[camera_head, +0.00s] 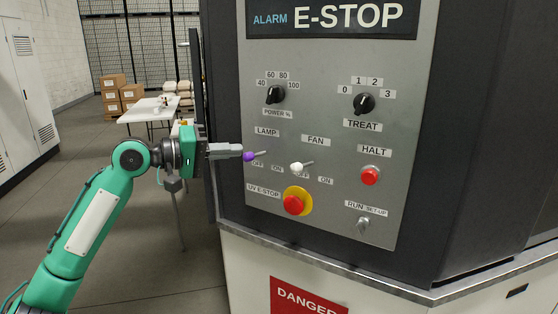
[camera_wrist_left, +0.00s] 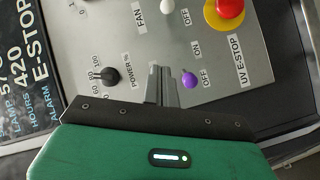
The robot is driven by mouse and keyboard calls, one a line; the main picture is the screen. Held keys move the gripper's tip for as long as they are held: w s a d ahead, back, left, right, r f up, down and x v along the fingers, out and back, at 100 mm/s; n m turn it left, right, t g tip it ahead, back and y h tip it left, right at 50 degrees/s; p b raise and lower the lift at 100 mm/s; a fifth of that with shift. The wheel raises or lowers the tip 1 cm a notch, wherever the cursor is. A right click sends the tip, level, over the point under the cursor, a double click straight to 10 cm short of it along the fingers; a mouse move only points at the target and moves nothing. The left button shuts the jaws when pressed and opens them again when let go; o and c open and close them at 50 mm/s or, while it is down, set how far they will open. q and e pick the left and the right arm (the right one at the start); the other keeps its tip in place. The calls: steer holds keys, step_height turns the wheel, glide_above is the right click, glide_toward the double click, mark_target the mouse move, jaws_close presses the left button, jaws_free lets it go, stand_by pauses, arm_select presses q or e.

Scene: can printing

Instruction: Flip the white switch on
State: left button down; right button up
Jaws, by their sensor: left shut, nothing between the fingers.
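The white switch (camera_head: 296,167) is a white-tipped metal lever under the FAN label, with its tip over the OFF label. It also shows at the top edge of the left wrist view (camera_wrist_left: 167,5), partly cut off. A purple-tipped switch (camera_head: 250,157) sits to its left under LAMP, with its tip on the OFF side. My left gripper (camera_head: 242,150) is shut and empty, its fingertips close beside the purple tip and left of the white switch. In the wrist view the closed fingers (camera_wrist_left: 161,70) are just left of the purple tip (camera_wrist_left: 189,79). I cannot tell if they touch it. My right gripper is out of view.
A red E-stop button (camera_head: 293,204) on a yellow ring is below the white switch. A red HALT button (camera_head: 370,176), black knobs (camera_head: 275,95) and a lower RUN/SET-UP switch (camera_head: 363,224) share the panel. A metal ledge (camera_head: 300,255) runs below.

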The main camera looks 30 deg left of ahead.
mark_target(303, 166)
arm_select(q)
steer(key=p+x, duration=0.5)
steer(key=x, duration=0.4)
steer(key=shift+w+d+r, duration=0.1)
steer(key=shift+w+d, duration=0.1)
steer(key=shift+w, duration=0.15)
steer(key=d+f, duration=0.1)
steer(key=s+d+f+p, duration=0.1)
steer(key=d, duration=0.1)
steer(key=shift+s+d+f+p, duration=0.1)
steer(key=shift+s+p, duration=0.05)
steer(key=shift+p, duration=0.15)
